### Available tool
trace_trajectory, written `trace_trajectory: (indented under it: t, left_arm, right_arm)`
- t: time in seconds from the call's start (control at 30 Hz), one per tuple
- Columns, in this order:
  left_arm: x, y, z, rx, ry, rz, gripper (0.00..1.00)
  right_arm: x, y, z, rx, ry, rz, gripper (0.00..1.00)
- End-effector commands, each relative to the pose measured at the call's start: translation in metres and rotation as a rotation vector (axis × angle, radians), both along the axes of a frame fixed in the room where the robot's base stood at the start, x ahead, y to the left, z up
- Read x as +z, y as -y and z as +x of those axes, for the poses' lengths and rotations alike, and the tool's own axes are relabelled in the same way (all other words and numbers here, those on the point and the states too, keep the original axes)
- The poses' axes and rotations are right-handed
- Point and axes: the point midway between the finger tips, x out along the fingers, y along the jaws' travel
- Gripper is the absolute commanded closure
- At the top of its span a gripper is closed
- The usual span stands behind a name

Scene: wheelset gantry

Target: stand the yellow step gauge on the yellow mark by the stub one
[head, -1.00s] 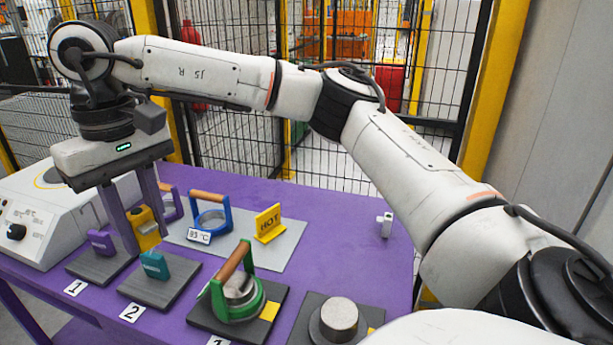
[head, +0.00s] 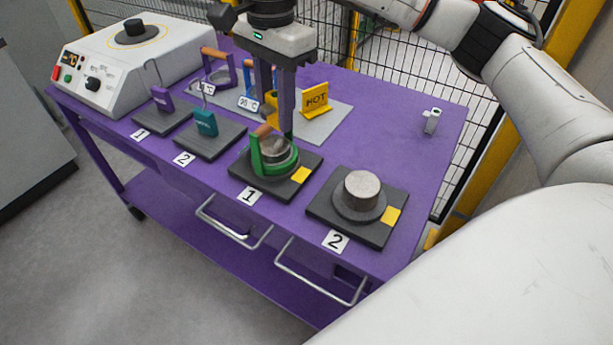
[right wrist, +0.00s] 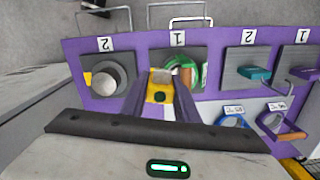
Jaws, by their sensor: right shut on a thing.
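My right gripper (head: 276,125) points down behind stub one's plate and is shut on the yellow step gauge (head: 271,112), mostly hidden by the fingers. The gauge shows between the fingers in the right wrist view (right wrist: 160,84). Stub one's dark plate (head: 240,168) carries a green ring with a wooden handle (head: 270,160) around the stub. The yellow mark (head: 300,175) lies on the plate's right side, bare in the head view. In the right wrist view the gauge covers that area. The gauge appears above the table; its exact height is unclear. My left gripper is not in view.
Stub two (head: 362,187) stands on the plate at right with its own yellow mark (head: 390,216). Teal (head: 206,123) and purple (head: 162,100) blocks stand left. A small grey item (head: 432,121) is at the back right.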

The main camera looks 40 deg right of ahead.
Motion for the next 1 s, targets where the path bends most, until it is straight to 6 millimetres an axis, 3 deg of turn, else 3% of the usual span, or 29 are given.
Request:
trace_trajectory:
  t: [0.3, 0.5, 0.67, 1.0]
  left_arm:
    - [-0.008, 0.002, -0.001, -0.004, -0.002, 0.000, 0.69]
    - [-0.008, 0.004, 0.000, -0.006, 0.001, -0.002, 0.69]
    - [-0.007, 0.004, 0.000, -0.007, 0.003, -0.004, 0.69]
    - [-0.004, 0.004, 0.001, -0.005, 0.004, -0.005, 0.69]
  right_arm:
    - [-0.044, 0.036, -0.002, -0.898, -0.017, -0.012, 0.97]
    - [-0.058, 0.051, -0.004, -1.249, -0.017, -0.020, 0.97]
    - [-0.068, 0.056, -0.005, -1.355, -0.017, -0.024, 0.97]
    - [-0.121, 0.056, -0.005, -1.363, -0.015, -0.023, 0.97]
